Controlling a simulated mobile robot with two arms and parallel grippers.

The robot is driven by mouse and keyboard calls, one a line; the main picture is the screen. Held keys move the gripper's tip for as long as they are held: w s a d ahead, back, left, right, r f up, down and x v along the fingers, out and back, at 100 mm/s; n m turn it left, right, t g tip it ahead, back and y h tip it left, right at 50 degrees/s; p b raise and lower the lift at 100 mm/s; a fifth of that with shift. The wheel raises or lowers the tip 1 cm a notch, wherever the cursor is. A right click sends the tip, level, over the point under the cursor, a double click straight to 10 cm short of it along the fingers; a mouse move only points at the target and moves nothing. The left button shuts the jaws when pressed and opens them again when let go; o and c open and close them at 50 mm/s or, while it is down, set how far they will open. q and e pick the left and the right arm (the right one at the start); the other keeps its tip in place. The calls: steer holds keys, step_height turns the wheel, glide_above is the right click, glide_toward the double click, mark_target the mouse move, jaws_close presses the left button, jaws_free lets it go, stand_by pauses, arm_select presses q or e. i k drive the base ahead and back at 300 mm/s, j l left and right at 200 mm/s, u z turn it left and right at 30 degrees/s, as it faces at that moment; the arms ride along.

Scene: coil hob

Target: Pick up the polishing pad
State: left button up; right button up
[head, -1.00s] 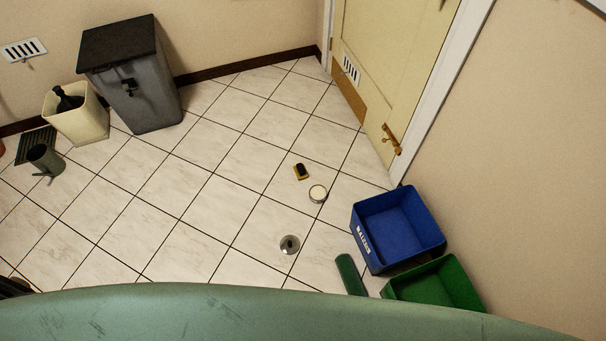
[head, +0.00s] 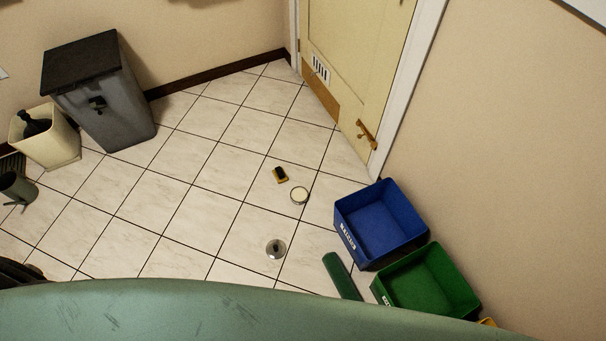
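A small pad-like block (head: 280,175), dark on top with a yellow-tan edge, lies on the tiled floor near the middle of the head view. It looks like the polishing pad, though it is small at this distance. Neither of my grippers can be made out in the head view. A dark shape at the lower left edge is too cut off to identify.
A grey bin (head: 110,115) and cream bin (head: 60,150) stand left. Open floor surrounds the pad. A scratched green curved surface fills the bottom.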

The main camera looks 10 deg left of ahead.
mark_target(278, 172)
steer(key=i+j+z, duration=0.1)
steer(key=j+z, duration=0.15)
steer(key=z, duration=0.2)
steer(key=i+j+z, duration=0.1)
steer(key=j+z, duration=0.2)
steer(key=z, duration=0.15)
steer(key=j+z, duration=0.6)
steer(key=z, duration=0.25)
